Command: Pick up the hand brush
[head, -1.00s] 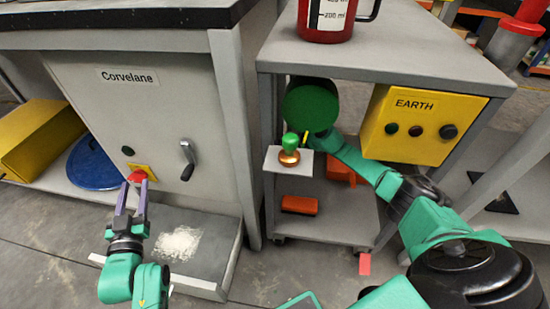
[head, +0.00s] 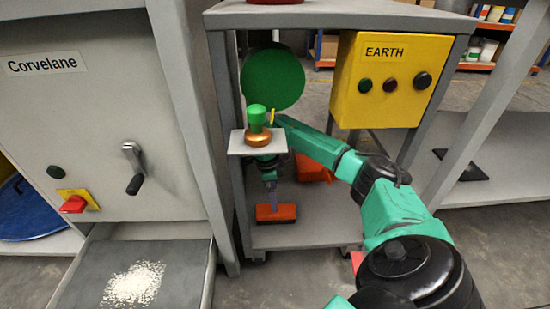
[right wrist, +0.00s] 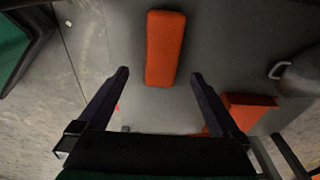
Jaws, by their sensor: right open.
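An orange block, which looks like the hand brush (head: 276,213), lies on the lower shelf of the grey cart. It also shows in the right wrist view (right wrist: 165,48), with its long side running away from the gripper. My right gripper (right wrist: 160,74) is open, with its two dark fingers apart and nothing between the tips. The brush lies just beyond the fingertips, roughly in line with the gap. In the head view the right gripper (head: 271,196) points down at the brush, partly hidden by the small shelf above. My left gripper is out of view.
A small white shelf (head: 240,149) holding a copper-and-green object (head: 258,130) sits above the brush. A second orange item (head: 313,168) lies behind on the cart (head: 300,236). A yellow EARTH box (head: 385,115) and a green disc (head: 272,77) are close to my right arm.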

